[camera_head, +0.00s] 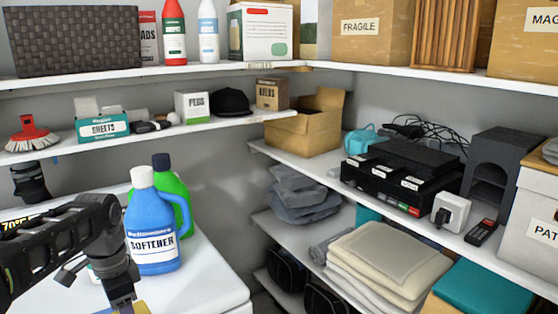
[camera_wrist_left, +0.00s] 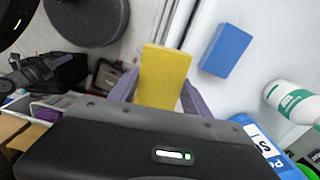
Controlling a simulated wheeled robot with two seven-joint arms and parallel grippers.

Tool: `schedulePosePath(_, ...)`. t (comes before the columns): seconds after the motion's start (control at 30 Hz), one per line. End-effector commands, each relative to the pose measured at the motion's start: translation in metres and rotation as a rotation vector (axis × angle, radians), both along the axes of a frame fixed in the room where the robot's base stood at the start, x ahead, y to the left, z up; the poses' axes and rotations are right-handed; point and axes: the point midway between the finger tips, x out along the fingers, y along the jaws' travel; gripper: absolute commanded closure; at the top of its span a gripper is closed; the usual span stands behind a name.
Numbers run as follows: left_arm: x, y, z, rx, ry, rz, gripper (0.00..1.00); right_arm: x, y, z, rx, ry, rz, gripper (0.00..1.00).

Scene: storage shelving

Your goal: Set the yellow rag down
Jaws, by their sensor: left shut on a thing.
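The yellow rag (camera_wrist_left: 164,78) shows in the left wrist view as a flat, rectangular yellow piece. It is between the two purple-grey fingers of my left gripper (camera_wrist_left: 160,92), which is shut on it. In the head view my left gripper (camera_head: 122,303) is at the bottom left, in front of the blue softener bottle, and only a small yellow edge of the rag (camera_head: 140,308) shows at the frame's bottom. Most of the rag is cut off there. I cannot tell whether it touches the surface below. My right gripper is in neither view.
The blue softener bottle (camera_head: 155,228) and a green bottle (camera_head: 172,183) stand on the white top (camera_head: 215,285). A blue block (camera_wrist_left: 228,50) and a white bottle (camera_wrist_left: 291,101) lie near the rag in the wrist view. Loaded shelves (camera_head: 205,128) rise behind. Folded cloths (camera_head: 385,260) sit right.

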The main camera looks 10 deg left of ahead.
Motion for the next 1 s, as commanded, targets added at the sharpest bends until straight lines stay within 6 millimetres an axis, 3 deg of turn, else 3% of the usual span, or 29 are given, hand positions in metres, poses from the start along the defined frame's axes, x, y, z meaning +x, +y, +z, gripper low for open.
schedulePosePath(0.37,0.034,-0.054,-0.046,0.002,0.004,0.266,0.83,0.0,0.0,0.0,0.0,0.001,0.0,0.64)
schedulePosePath(0.7,0.062,-0.141,-0.11,0.003,0.002,0.655,0.83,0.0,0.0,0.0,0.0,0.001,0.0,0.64)
schedulePosePath(0.83,0.064,-0.157,-0.122,0.002,0.001,0.736,0.83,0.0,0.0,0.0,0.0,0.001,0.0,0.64)
schedulePosePath(1.0,0.065,-0.162,-0.126,0.001,0.0,0.765,0.83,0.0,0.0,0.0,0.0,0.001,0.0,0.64)
